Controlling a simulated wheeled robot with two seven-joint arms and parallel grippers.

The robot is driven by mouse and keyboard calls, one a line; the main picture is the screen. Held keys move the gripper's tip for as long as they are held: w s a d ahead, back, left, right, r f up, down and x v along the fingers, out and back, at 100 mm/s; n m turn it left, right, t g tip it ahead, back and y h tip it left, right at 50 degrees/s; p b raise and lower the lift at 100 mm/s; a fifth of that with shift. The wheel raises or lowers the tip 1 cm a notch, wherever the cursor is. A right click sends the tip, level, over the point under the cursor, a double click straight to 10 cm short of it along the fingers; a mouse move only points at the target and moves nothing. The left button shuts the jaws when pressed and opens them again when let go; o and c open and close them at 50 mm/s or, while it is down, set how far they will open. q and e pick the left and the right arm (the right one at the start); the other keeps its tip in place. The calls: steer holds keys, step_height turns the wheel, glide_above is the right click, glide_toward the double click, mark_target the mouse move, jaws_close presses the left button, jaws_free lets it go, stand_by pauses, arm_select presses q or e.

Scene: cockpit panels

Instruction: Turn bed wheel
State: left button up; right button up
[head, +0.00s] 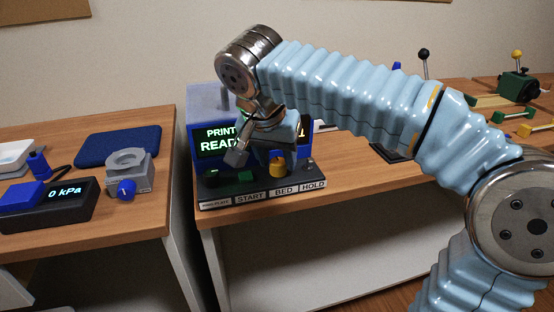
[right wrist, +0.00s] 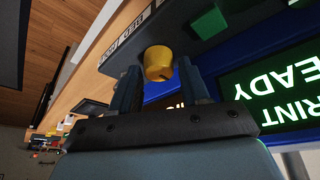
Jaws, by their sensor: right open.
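The bed wheel is a yellow knob (head: 278,168) above the BED label on the printer's front control panel (head: 240,200). It also shows in the right wrist view as a yellow knob (right wrist: 158,63). My right gripper (head: 272,152) reaches down over the panel from above. In the right wrist view my right gripper (right wrist: 158,76) is open, with one finger on each side of the yellow knob near the fingertips. I cannot tell whether either finger touches it. My left gripper is not in view.
A screen (head: 210,141) reading "PRINT READY" stands behind the panel, partly hidden by my right arm. A green START button (head: 245,176) is left of the knob; a small HOLD control (head: 310,164) is right. Another table with a pressure display (head: 60,195) stands left, across a gap.

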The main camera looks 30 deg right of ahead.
steer(key=shift+f, duration=0.2)
steer(key=c, duration=0.8)
steer(key=shift+o, duration=0.2)
steer(key=shift+n, duration=0.3)
steer(key=n+t+y, duration=0.1)
steer(key=n, duration=0.2)
steer(key=shift+d+b, duration=0.1)
steer(key=shift+b, duration=0.2)
steer(key=n+y, duration=0.1)
steer(key=n, duration=0.4)
steer(key=shift+t+y, duration=0.4)
